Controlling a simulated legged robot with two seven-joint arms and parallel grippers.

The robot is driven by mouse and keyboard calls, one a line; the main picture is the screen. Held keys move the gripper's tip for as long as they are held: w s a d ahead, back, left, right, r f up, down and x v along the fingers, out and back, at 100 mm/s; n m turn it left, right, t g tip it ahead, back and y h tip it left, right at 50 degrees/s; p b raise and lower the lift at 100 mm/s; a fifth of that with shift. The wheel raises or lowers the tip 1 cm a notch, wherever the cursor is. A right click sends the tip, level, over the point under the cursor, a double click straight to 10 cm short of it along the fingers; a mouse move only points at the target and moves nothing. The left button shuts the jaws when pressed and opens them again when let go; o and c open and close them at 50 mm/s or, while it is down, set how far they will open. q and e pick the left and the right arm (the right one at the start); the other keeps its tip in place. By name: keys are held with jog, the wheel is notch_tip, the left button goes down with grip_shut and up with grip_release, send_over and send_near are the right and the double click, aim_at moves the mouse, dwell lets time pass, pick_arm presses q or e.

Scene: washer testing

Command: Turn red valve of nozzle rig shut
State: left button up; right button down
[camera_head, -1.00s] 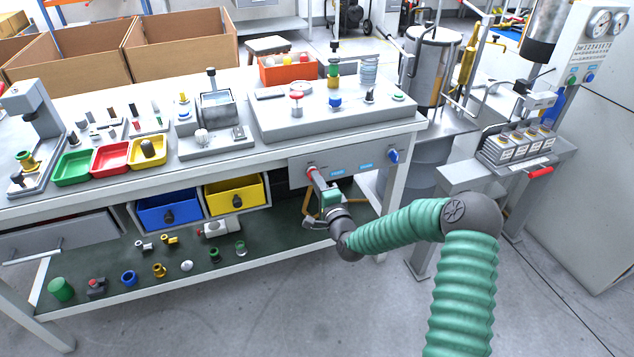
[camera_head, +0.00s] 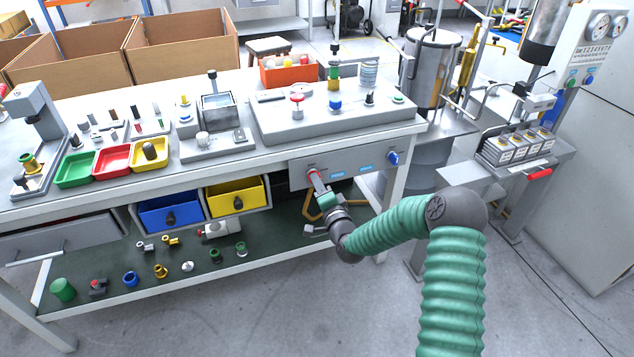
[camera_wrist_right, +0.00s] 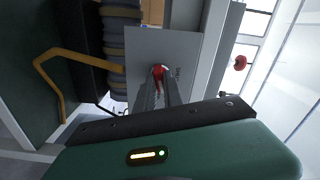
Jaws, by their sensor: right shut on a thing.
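The red valve (camera_head: 311,173) sits on the left of the grey front panel (camera_head: 345,170) below the right end of the bench. My right gripper (camera_head: 317,184) reaches up to it from below right and is shut on its handle. In the right wrist view, the red valve (camera_wrist_right: 158,71) shows between the tips of the two narrow fingers (camera_wrist_right: 158,90). The fingers hide part of the handle, so its exact angle is hard to tell. My left gripper is in neither view.
A blue valve (camera_head: 393,158) is at the panel's right end. A bench leg (camera_head: 394,195) stands right of my gripper. Yellow (camera_head: 252,194) and blue (camera_head: 183,213) drawers are to the left.

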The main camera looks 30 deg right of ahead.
jog(key=n, duration=1.4)
jog(key=shift+s+d+f, duration=0.1)
jog(key=shift+f, duration=0.2)
jog(key=shift+n, duration=0.3)
jog(key=c, duration=1.5)
grip_release()
jog(key=shift+o, duration=0.2)
jog(key=shift+r, duration=0.1)
